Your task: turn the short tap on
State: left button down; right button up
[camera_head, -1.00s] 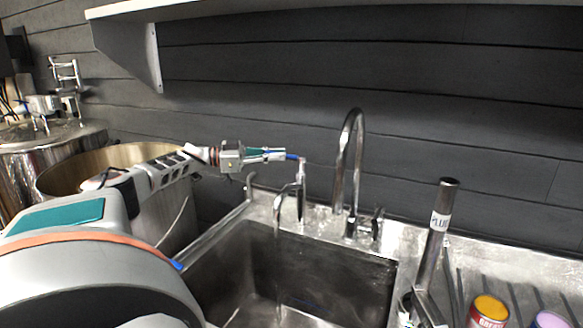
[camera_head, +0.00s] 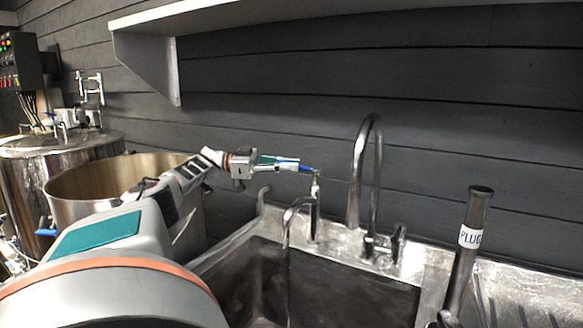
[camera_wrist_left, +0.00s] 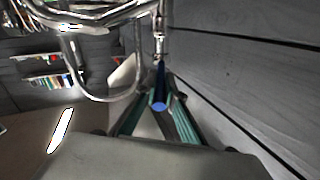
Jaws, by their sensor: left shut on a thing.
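The short tap (camera_head: 314,208) is a small chrome faucet on the back rim of the sink, with a spout curving down to the left. Its blue lever (camera_head: 307,169) sticks out leftward from the top. My left gripper (camera_head: 291,165) reaches in from the left and is shut on this blue lever. In the left wrist view the blue lever (camera_wrist_left: 160,98) lies between the teal fingers (camera_wrist_left: 157,112), with the chrome tap body beyond it. I cannot tell whether water is running from the spout. My right gripper is not in view.
A tall gooseneck tap (camera_head: 373,170) stands just right of the short tap. The steel sink (camera_head: 350,285) lies below. A pipe labelled PLUG (camera_head: 470,245) stands at right. A large open pot (camera_head: 70,195) is at left; a shelf (camera_head: 230,12) hangs above.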

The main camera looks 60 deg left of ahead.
pick_arm(q)
jog(key=c, duration=2.1)
grip_release()
jog(key=shift+d, duration=0.15)
jog(key=shift+c, duration=0.2)
jog(key=shift+r, duration=5.05)
jog(key=shift+f, duration=0.1)
